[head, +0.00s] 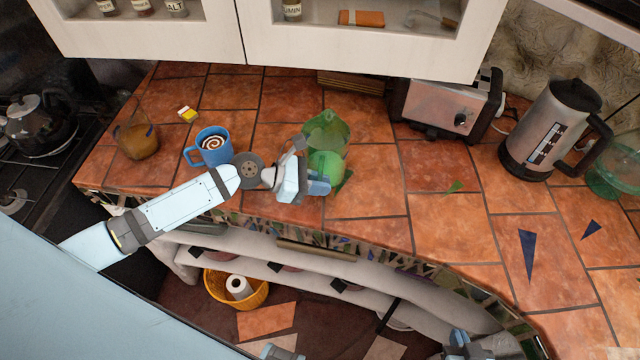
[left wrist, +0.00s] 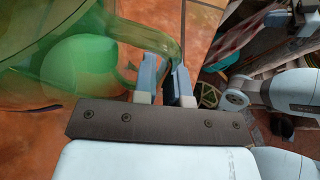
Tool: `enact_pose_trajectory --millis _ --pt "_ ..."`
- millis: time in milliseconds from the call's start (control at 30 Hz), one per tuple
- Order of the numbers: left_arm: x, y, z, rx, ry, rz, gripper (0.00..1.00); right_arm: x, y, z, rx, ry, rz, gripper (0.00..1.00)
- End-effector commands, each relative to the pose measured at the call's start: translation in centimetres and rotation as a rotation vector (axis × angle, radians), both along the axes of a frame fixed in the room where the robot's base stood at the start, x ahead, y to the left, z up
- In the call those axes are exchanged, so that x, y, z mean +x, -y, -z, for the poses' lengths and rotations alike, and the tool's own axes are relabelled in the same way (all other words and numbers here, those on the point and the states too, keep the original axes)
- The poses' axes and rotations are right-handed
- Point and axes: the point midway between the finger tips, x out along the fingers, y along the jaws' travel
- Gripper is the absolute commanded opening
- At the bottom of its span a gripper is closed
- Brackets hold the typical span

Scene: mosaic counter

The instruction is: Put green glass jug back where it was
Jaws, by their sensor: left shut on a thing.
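The green glass jug (head: 325,133) is at the middle of the tiled counter, behind my left gripper. It looks upright; I cannot tell whether its base touches the tiles. My left gripper (head: 316,186) is shut on its handle, at the jug's near side. In the left wrist view the clear green jug (left wrist: 75,60) fills the left, and its handle runs between the fingers of the gripper (left wrist: 165,80). The gripper hides part of the jug in the head view. My right gripper (head: 465,345) shows only partly at the bottom edge, low beside the counter.
Left of the jug are a blue mug (head: 212,147) and a glass of brown drink (head: 138,140). A toaster (head: 446,105), a kettle (head: 553,130) and a green glass bowl (head: 606,175) stand to the right. Loose shards (head: 527,254) lie at the right. Tiles right of the jug are mostly clear.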

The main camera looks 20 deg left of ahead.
Motion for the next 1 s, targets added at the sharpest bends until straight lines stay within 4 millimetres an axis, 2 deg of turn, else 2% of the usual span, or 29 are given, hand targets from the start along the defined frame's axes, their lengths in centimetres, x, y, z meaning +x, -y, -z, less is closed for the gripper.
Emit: enact_pose_trajectory --millis 400,433,500,533,833,1000 --pt "0.1 0.0 0.5 0.0 0.003 -0.001 0.0 0.0 0.0 0.0 0.0 0.001 -0.001 0.0" --pt "0.0 0.0 0.6 0.001 0.001 -0.001 0.16 0.0 0.0 0.0 -0.001 0.001 -0.002 0.0" --pt "0.0 0.0 0.6 0.001 0.001 -0.001 0.33 0.0 0.0 0.0 -0.001 0.001 -0.002 0.0" --pt "0.0 0.0 0.6 0.001 0.001 -0.001 0.37 0.0 0.0 0.0 -0.001 0.001 -0.002 0.0" --pt "0.0 0.0 0.1 0.001 0.001 -0.001 0.37 0.0 0.0 -0.1 -0.001 0.001 -0.002 0.0" --pt "-1.1 -2.1 -0.5 0.003 0.0 -0.001 0.37 0.0 0.0 0.4 -0.001 0.001 -0.002 0.0"
